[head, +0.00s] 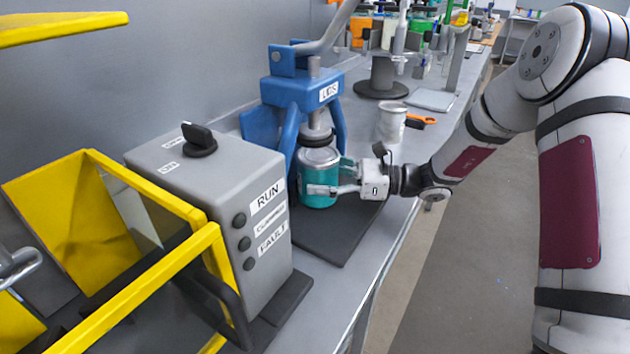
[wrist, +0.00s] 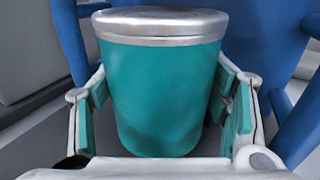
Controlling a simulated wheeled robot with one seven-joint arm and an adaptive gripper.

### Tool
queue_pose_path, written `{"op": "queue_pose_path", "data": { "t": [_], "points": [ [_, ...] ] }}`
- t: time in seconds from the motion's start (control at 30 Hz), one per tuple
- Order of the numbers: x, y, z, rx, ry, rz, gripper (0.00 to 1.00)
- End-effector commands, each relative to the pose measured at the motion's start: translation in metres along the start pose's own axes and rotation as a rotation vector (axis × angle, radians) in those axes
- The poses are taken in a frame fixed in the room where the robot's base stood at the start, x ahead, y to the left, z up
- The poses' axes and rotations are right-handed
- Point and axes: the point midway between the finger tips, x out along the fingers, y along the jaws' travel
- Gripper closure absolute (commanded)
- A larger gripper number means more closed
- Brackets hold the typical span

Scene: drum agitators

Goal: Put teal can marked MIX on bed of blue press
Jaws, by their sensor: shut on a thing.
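The teal can (head: 318,186) with a silver lid is upright between the fingers of my gripper (head: 335,178). In the wrist view the can (wrist: 162,85) fills the middle, with a teal-padded finger of my gripper (wrist: 165,115) on each side. The MIX marking does not show on the sides I see. The blue press (head: 300,92), labelled LIDS, stands behind the can, with its dark round head just above and behind the lid. Its dark flat bed (head: 340,232) lies below the can. I cannot tell whether the can's bottom touches the bed.
A grey control box (head: 215,200) with RUN and FAULT labels stands left of the press, beside a yellow-framed machine (head: 75,200). A plain silver can (head: 391,122) and an orange-handled tool (head: 424,119) are behind my gripper. Bare bench (head: 325,285) shows in front.

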Motion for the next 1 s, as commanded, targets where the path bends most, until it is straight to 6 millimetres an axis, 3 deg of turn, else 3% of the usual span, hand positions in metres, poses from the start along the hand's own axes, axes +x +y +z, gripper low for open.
{"op": "queue_pose_path", "data": {
  "t": [0.53, 0.57, 0.63, 1.0],
  "points": [
    [0.0024, -0.0007, -0.0061, -0.002, -0.004, 0.003, 0.75],
    [0.0023, -0.0006, -0.0066, -0.001, -0.002, 0.003, 0.27],
    [0.0023, -0.0005, -0.0064, -0.001, -0.002, 0.003, 0.11],
    [0.0023, -0.0005, -0.005, -0.002, -0.002, 0.003, 0.11]
  ]
}}
